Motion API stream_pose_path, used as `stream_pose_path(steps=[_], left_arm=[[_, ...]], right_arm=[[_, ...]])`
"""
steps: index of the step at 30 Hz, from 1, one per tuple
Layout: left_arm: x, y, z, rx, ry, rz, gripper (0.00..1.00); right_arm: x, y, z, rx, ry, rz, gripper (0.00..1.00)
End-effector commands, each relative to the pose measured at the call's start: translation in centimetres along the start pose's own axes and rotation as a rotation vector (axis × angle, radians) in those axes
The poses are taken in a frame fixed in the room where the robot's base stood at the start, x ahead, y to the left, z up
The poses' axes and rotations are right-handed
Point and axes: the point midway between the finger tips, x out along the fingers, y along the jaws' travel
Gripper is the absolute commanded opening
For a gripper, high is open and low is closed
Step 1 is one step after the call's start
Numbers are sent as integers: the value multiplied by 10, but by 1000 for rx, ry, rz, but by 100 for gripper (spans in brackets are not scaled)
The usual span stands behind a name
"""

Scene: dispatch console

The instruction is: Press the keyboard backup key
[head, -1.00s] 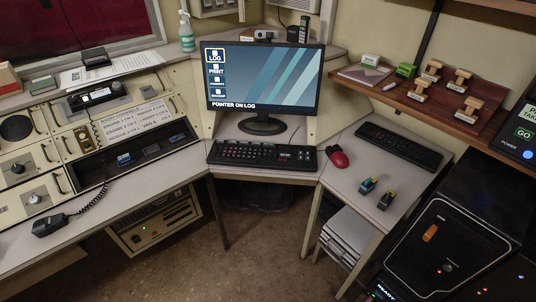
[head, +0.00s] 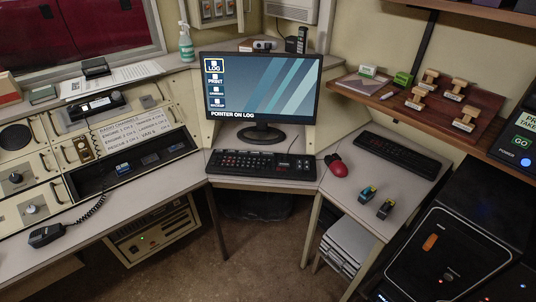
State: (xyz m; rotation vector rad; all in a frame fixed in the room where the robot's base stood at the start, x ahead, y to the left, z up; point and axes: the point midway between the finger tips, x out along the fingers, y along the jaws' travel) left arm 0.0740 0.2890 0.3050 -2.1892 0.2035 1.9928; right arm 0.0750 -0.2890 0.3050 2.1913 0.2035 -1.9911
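The key labels are too small to read, so I cannot tell which is the backup key. The monitor (head: 262,88) shows a column of icons, LOG, PRINT and others, with LOG outlined and the text "POINTER ON LOG" along the bottom. A second black keyboard (head: 402,153) lies on the right desk. Neither of my grippers is in view.
A red mouse (head: 337,166) sits right of the first keyboard. Two small dark devices (head: 376,201) lie on the right desk. A wooden shelf (head: 395,100) with several stamps hangs above it. A handset (head: 48,234) with a coiled cord rests on the left desk.

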Motion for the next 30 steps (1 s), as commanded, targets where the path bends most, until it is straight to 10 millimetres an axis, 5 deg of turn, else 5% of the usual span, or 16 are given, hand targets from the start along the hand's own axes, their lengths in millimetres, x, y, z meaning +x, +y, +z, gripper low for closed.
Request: stream_pose_path(steps=[4,12,30], left_arm=[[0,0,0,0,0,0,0],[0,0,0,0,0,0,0],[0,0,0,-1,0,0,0]], right_arm=[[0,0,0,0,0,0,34],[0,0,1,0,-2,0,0],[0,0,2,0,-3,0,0]])
